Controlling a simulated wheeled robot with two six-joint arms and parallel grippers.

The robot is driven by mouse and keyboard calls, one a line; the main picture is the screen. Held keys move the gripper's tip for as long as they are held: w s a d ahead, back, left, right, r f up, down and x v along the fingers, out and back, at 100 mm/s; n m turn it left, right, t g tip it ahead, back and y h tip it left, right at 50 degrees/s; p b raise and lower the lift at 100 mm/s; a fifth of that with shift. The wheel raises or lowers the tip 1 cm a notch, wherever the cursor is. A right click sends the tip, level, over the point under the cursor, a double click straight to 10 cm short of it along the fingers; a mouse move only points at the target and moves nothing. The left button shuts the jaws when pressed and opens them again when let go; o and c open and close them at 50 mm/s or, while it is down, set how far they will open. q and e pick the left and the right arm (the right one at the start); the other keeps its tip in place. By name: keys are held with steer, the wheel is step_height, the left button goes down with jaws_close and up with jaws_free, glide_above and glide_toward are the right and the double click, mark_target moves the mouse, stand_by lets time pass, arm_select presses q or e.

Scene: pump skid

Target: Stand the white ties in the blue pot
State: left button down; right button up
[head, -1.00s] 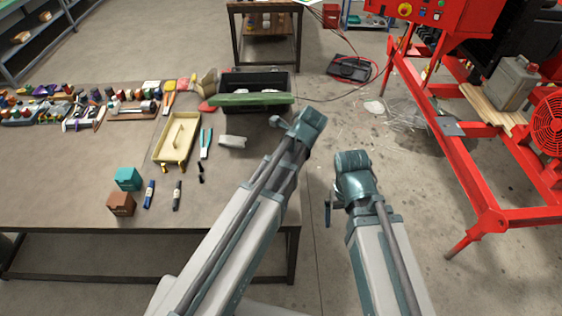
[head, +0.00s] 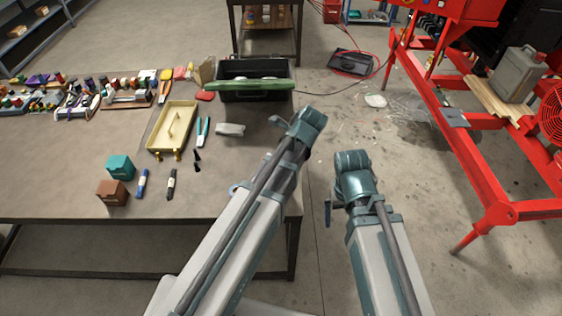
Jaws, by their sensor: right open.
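No white ties can be made out for certain. A small pale block-like item (head: 230,129) lies on the table right of the cream tray; I cannot tell what it is. No blue pot is clear; a teal box (head: 120,167) stands near the table's front left. A small pale bluish round thing (head: 234,188) shows partly behind my left arm. My left arm reaches over the table's right end; its gripper (head: 277,121) shows only as a small dark part, its jaws unclear. My right gripper (head: 329,212) is open, small and dark, over the floor right of the table.
The table (head: 60,185) holds a cream tray (head: 161,142), teal-handled pliers (head: 202,130), a brown box (head: 112,193), markers and a dark toolbox with a green lid edge (head: 253,93). A red skid frame (head: 480,165) stands right. Floor between is mostly clear.

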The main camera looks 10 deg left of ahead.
arm_select(q)
steer(key=shift+f+b, duration=2.05)
steer(key=shift+f, duration=0.3)
steer(key=c, duration=0.6)
jaws_free()
steer(key=p+v, duration=1.2)
steer(key=v, duration=0.2)
steer(key=shift+p, duration=0.4)
steer(key=shift+d, duration=0.1)
steer(key=shift+f, duration=0.1)
